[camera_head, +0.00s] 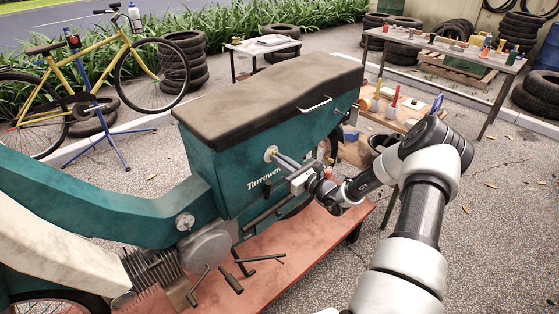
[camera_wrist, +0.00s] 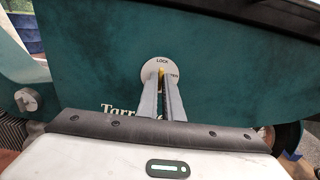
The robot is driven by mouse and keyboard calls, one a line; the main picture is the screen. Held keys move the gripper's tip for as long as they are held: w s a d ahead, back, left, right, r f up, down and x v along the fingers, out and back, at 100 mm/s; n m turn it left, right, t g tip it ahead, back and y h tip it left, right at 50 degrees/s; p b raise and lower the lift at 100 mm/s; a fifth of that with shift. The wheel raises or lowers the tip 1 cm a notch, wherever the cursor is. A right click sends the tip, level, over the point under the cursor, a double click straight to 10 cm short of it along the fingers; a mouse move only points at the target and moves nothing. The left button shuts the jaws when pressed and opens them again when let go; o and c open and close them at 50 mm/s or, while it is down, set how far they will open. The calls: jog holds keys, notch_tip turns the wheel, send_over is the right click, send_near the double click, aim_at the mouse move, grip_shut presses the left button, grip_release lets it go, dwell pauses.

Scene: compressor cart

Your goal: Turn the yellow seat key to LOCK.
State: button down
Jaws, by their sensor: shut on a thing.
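The yellow seat key (camera_wrist: 161,72) sits in a round white plate on the teal side panel, with LOCK lettered at the top of the plate and a second, partly covered word at its right. My gripper (camera_wrist: 161,76) is shut on the key, its two narrow fingers on either side of it. The fingers hide most of the key, so its exact angle is hard to tell. In the head view my gripper (camera_head: 273,155) reaches the plate on the panel from the right, and the key itself is too small to make out.
The teal scooter (camera_head: 237,185) with its brown seat (camera_head: 270,95) stands on a reddish platform (camera_head: 310,250). A grab handle (camera_head: 314,105) juts out above my gripper. A workbench (camera_head: 450,50) with tools and a low wooden table (camera_head: 400,118) stand behind my arm.

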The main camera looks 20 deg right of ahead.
jog(key=c, duration=1.9)
grip_release()
jog(key=v, duration=1.7)
jog(key=shift+s+d, duration=0.15)
jog(key=shift+s, duration=0.1)
